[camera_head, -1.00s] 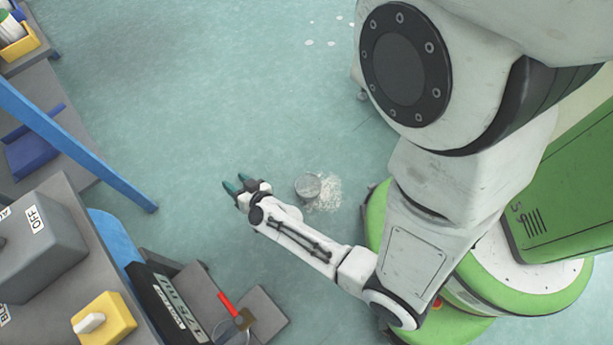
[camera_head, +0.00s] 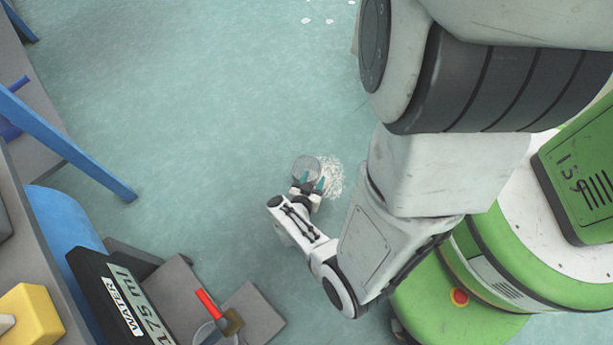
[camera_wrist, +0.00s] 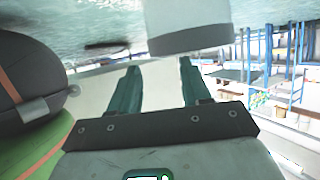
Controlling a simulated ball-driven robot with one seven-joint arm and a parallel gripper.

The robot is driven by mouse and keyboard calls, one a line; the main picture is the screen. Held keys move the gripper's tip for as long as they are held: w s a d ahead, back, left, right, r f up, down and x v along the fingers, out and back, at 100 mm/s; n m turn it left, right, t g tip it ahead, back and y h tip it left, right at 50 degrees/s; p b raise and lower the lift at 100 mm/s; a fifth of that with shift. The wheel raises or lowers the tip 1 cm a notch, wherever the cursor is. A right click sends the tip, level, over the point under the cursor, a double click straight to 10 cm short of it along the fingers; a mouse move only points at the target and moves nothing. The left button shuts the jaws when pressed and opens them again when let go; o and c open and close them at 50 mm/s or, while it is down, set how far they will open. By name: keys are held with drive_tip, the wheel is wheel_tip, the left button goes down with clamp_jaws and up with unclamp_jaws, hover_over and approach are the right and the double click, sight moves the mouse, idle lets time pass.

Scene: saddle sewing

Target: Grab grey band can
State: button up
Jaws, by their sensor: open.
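The grey band can (camera_head: 305,165) stands on the green floor, seen from above as a round grey top. In the wrist view, which looks upside down, the pale can (camera_wrist: 188,20) hangs from the top edge with a dark grey band at its near end. My gripper (camera_head: 312,181) is right beside the can on its near side, its teal fingers partly over the can's edge. In the wrist view the gripper (camera_wrist: 160,66) is open and its fingers have a gap between them. Whether they touch the can, I cannot tell.
White scraps (camera_head: 333,178) lie on the floor just right of the can. A black box labelled water (camera_head: 115,300), a red-handled tool (camera_head: 210,305) and a grey block (camera_head: 255,310) are at lower left. A blue beam (camera_head: 65,145) is at left.

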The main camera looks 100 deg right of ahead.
sight(320, 166)
drive_tip(key=shift+b+x, duration=1.15)
drive_tip(key=shift+x, duration=1.95)
drive_tip(key=shift+c, duration=0.4)
clamp_jaws()
